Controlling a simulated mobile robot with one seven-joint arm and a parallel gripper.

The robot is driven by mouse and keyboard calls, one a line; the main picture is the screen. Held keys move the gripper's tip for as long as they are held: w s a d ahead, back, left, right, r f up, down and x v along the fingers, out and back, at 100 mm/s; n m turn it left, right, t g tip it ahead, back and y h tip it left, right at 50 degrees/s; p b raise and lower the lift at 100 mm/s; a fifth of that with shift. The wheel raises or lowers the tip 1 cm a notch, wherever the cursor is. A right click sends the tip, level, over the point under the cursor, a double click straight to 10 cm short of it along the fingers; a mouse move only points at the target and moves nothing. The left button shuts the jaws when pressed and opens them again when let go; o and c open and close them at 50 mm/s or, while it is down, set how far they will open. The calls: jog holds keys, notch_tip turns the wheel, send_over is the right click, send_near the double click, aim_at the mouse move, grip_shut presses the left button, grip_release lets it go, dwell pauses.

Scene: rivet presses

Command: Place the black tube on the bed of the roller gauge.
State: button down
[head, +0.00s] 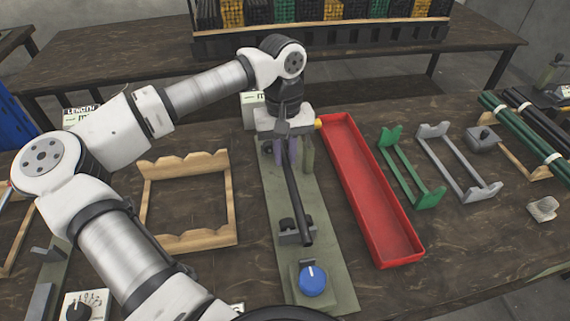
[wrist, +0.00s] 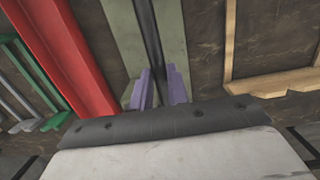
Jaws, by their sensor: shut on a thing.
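The black tube (head: 294,198) is between the purple fingers of my gripper (head: 286,152), which is shut on it. In the wrist view the tube (wrist: 147,30) runs away from between the fingers (wrist: 160,88). The roller gauge is a long grey-green plate (head: 321,215) with a grey block and dark rollers (head: 288,227) and a blue knob (head: 313,280) at its near end. The tube lies along the plate's length, over it, with its near end at the roller block. I cannot tell whether it touches the rollers. My gripper hides the gauge's far end.
A red tray (head: 372,195) stands close right of the gauge, and a wooden frame (head: 146,215) stands left. Green (head: 408,170) and grey (head: 458,165) racks are further right. Green tubes (head: 522,135) lie at the far right. A rack of colored stock (head: 320,30) stands behind.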

aim_at(283, 153)
jog(key=shift+f, duration=2.3)
jog(key=shift+f, duration=0.2)
jog(key=c, duration=1.4)
grip_release()
jog(key=shift+r, duration=0.1)
jog(key=shift+o, duration=0.3)
jog(key=shift+r, duration=0.15)
jog(key=r, duration=0.4)
jog(key=w+r+b, duration=0.1)
jog(key=r, duration=0.7)
jog(key=shift+w+a, duration=0.15)
jog(key=shift+w, duration=0.05)
